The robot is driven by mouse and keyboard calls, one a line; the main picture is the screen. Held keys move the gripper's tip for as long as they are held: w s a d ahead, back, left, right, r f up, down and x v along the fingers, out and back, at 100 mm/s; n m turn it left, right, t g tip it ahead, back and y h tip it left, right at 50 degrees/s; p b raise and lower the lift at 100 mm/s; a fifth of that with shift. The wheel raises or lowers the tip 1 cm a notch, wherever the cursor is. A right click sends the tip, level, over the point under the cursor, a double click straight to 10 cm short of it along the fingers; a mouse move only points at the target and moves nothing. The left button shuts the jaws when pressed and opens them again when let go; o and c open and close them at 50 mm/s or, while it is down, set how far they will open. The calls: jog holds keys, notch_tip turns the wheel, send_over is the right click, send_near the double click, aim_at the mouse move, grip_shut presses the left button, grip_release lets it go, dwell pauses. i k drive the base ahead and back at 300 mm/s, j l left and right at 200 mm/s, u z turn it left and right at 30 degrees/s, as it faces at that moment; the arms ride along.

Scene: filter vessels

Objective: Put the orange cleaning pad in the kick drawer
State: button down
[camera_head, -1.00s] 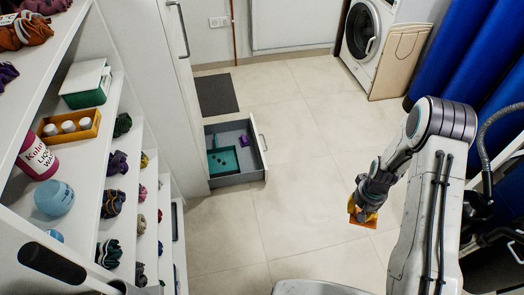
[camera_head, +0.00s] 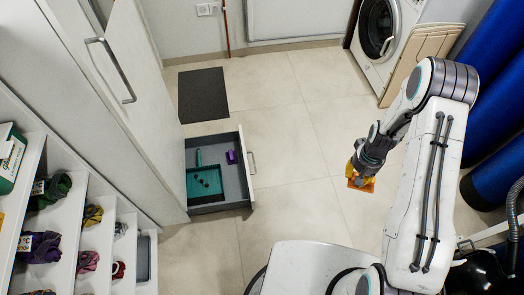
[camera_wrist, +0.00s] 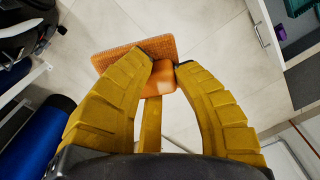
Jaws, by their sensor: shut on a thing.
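The orange cleaning pad (camera_head: 366,184) hangs from my gripper (camera_head: 358,172), above the floor to the right of the open drawer. In the wrist view my yellow fingers (camera_wrist: 163,72) close on the orange block of the pad, and its flat textured face (camera_wrist: 112,60) spreads beyond the fingertips. The kick drawer (camera_head: 247,178) is pulled out low at the base of the white cabinet. It holds a teal tray (camera_head: 218,172) with small dark items and a purple item (camera_head: 232,157). The drawer's edge and handle (camera_wrist: 265,34) show at the top right of the wrist view.
A dark mat (camera_head: 203,95) lies behind the drawer. Shelves with rolled cloths (camera_head: 40,247) stand at the left. A washing machine (camera_head: 385,32) and blue cylinders (camera_head: 490,120) are at the right. The tiled floor between gripper and drawer is clear.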

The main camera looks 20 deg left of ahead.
aim_at(231, 172)
jog(key=i+l+z, duration=0.1)
jog(key=i, duration=1.6)
jog(key=i+j+u, duration=0.1)
jog(key=i+u, duration=0.15)
jog(key=u, duration=0.15)
jog(key=i+u, duration=0.55)
jog(key=u, duration=0.2)
jog(key=i+l+u, duration=0.2)
jog(key=u, duration=0.15)
jog(key=i+u, duration=0.55)
jog(key=u, duration=0.2)
jog(key=i+u, duration=0.35)
jog(key=k+u, duration=0.1)
jog(key=u, duration=4.25)
